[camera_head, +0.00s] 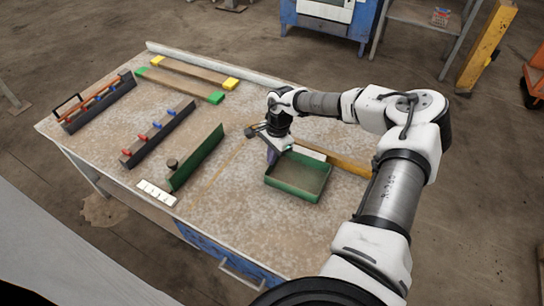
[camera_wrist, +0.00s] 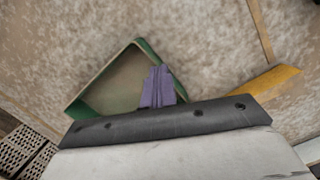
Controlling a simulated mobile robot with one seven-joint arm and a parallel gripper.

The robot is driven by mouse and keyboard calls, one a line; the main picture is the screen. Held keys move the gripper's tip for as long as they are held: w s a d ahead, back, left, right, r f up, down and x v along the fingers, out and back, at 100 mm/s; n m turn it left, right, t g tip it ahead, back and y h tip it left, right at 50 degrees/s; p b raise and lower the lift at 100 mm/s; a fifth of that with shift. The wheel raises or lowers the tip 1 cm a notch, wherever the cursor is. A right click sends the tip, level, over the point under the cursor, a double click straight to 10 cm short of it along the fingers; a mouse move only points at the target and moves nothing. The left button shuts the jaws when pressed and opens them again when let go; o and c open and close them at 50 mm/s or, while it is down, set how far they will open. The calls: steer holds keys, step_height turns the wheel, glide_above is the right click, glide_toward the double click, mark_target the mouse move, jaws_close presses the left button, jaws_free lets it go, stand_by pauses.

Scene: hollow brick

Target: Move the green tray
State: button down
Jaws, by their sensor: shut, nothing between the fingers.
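The green tray (camera_head: 298,187) is a shallow open box that lies flat on the workbench, right of the bench's middle, and looks empty. My gripper (camera_head: 272,156) is at the tray's far left corner, with its purple fingers pointing down. In the wrist view the tray (camera_wrist: 90,83) shows at the left, partly hidden behind my gripper. The purple fingers (camera_wrist: 159,72) are together with nothing between them, and they overlap the tray's near right part in that view. I cannot tell whether they touch the tray's wall.
A yellow bar (camera_head: 350,166) and a white strip (camera_head: 310,152) lie just behind the tray. A green upright panel (camera_head: 197,157), a rack with red and blue knobs (camera_head: 158,134) and a red-handled holder (camera_head: 97,102) stand to the left. The bench (camera_head: 225,230) in front is clear.

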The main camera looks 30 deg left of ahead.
steer(key=shift+s+d+f, duration=0.1)
steer(key=shift+d+f, duration=0.05)
steer(key=shift+f, duration=0.15)
steer(key=shift+w+d+f, duration=0.1)
steer(key=shift+w, duration=0.1)
steer(key=shift+w+d+b, duration=0.25)
steer(key=shift+w+b, duration=0.05)
steer(key=shift+w, duration=0.2)
steer(key=shift+w+r+p, duration=0.15)
steer(key=shift+r+p, duration=0.3)
steer(key=shift+r, duration=0.3)
steer(key=shift+a, duration=0.15)
steer(key=w+d+b, duration=0.1)
steer(key=w+d, duration=0.1)
steer(key=w, duration=0.1)
steer(key=w+d+b, duration=0.1)
steer(key=w, duration=0.3)
steer(key=w+d+b, duration=0.2)
steer(key=w, duration=0.1)
steer(key=shift+w+d, duration=0.3)
